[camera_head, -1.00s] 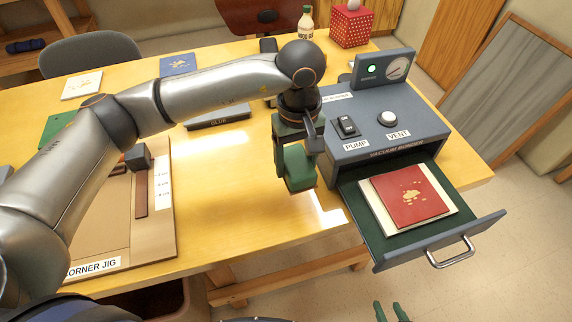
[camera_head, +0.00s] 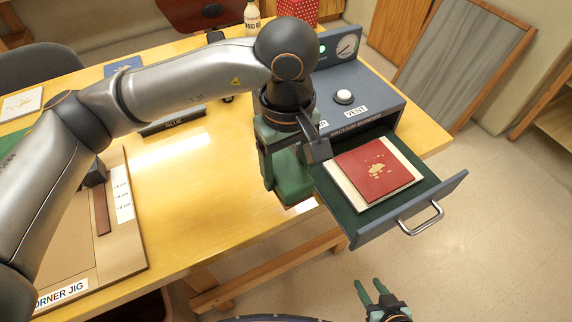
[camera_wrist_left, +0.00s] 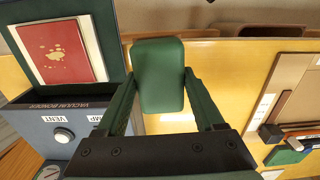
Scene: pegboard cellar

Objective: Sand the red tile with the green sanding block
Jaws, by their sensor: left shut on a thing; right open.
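The red tile (camera_head: 374,170) has a pale speckled patch and lies on a cream board (camera_head: 348,190) in the open drawer of the vacuum bonder. In the left wrist view the red tile (camera_wrist_left: 60,51) is at the upper left. My left gripper (camera_head: 285,180) is shut on the green sanding block (camera_head: 290,190), just left of the drawer and apart from the tile. The block (camera_wrist_left: 158,75) shows between the fingers in the left wrist view. My right gripper (camera_head: 370,294) is open and empty at the bottom of the head view, over the floor.
The vacuum bonder (camera_head: 380,105) stands at the table's right end, its drawer (camera_head: 405,205) pulled out past the edge. A corner jig (camera_head: 125,235) lies at the left. A glue strip (camera_head: 172,127) lies behind a clear stretch of yellow table (camera_head: 190,190).

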